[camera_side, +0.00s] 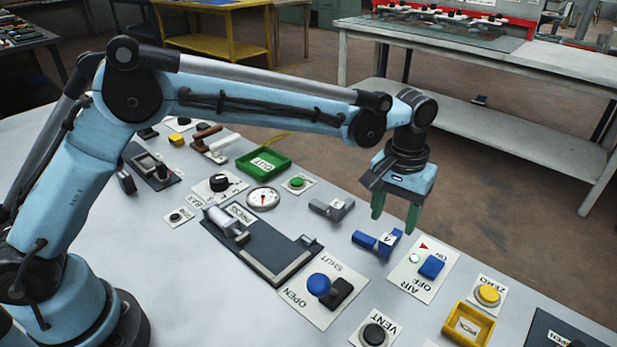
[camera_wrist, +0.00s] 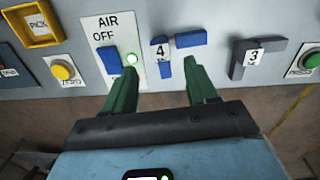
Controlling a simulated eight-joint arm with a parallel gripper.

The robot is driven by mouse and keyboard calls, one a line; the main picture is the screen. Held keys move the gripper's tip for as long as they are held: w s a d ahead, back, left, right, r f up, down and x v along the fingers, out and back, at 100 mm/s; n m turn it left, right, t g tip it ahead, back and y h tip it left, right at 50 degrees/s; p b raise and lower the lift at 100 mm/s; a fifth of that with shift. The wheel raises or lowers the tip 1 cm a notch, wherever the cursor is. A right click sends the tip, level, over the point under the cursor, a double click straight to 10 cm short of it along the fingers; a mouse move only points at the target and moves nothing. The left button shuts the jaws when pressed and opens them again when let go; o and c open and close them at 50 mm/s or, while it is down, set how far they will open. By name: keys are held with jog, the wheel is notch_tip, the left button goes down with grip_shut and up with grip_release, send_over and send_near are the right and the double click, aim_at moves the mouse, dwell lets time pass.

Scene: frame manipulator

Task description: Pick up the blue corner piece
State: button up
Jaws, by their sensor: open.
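The blue corner piece (camera_side: 365,241), an L shape with a white label "4", lies on the grey panel left of the AIR switch plate in the side view. In the wrist view the blue corner piece (camera_wrist: 190,39) shows just beyond my fingertips, mostly between them across the picture. My gripper (camera_side: 394,220) points down above the panel close to the piece, with its green fingers apart and nothing between them. In the wrist view my gripper (camera_wrist: 160,68) is also open, and one finger is near the AIR switch. The fingers do not visibly touch the piece.
A grey corner piece (camera_side: 332,208) labelled "3" lies nearby. The AIR plate (camera_side: 412,284) has a blue switch. A yellow PICK tray (camera_side: 468,324), a green OUT tray (camera_side: 263,162) and a blue-knobbed lever (camera_side: 319,285) stand on the panel. A gauge (camera_side: 263,198) is farther left.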

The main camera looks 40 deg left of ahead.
aim_at(389, 236)
jog(key=shift+w+f, duration=0.1)
jog(key=shift+f, duration=2.55)
grip_shut()
